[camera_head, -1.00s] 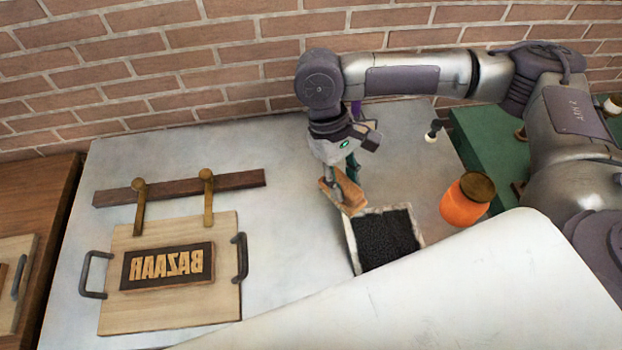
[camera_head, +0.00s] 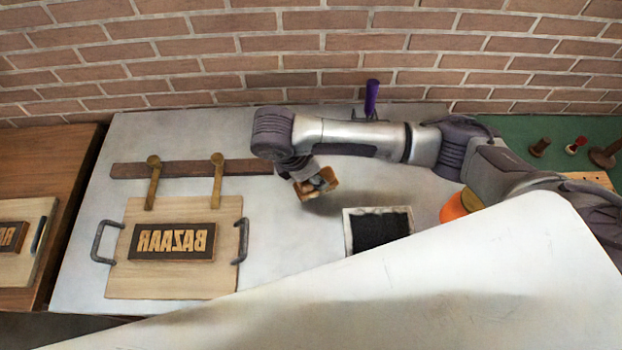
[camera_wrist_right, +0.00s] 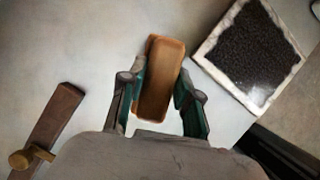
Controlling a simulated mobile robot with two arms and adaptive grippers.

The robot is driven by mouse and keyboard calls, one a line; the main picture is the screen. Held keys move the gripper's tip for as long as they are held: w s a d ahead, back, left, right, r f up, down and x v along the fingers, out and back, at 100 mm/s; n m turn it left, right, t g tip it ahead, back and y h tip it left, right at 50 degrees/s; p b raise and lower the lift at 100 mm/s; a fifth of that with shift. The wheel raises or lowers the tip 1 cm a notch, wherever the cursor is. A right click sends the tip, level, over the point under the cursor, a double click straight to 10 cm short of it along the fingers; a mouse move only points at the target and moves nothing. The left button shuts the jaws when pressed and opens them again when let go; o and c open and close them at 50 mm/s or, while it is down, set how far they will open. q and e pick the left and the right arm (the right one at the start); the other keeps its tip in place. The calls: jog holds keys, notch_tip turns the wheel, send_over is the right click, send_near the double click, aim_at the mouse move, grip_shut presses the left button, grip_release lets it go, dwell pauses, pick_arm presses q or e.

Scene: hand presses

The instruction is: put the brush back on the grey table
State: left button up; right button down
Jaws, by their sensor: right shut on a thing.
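The brush (camera_head: 318,187), with a tan wooden body, is held in my right gripper (camera_head: 310,178) over the grey table (camera_head: 290,240), between the printing board and the black tray. In the right wrist view the brush (camera_wrist_right: 160,80) lies between the two green-padded fingers of the gripper (camera_wrist_right: 158,88), which is shut on it. A shadow falls on the table to the right of the brush in the head view; the brush seems to be above the surface. Its underside is hidden in the wrist view. My left gripper is not in view.
A white-rimmed tray of black material (camera_head: 378,231) is right of the brush. A BAZAAR board (camera_head: 172,242) with handles and a dark rail (camera_head: 190,168) stand left. An orange jar (camera_head: 454,207) is partly hidden. A purple handle (camera_head: 371,98) stands behind my arm. Bare table lies between board and tray.

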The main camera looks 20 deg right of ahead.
jog(key=w+f, duration=0.1)
jog(key=w+f+p, duration=0.1)
jog(key=f, duration=0.1)
jog(key=w+f, duration=0.1)
jog(key=shift+a+f, duration=0.2)
jog(key=shift+f, duration=0.55)
jog(key=c, duration=0.8)
grip_release()
jog(key=shift+f, duration=0.1)
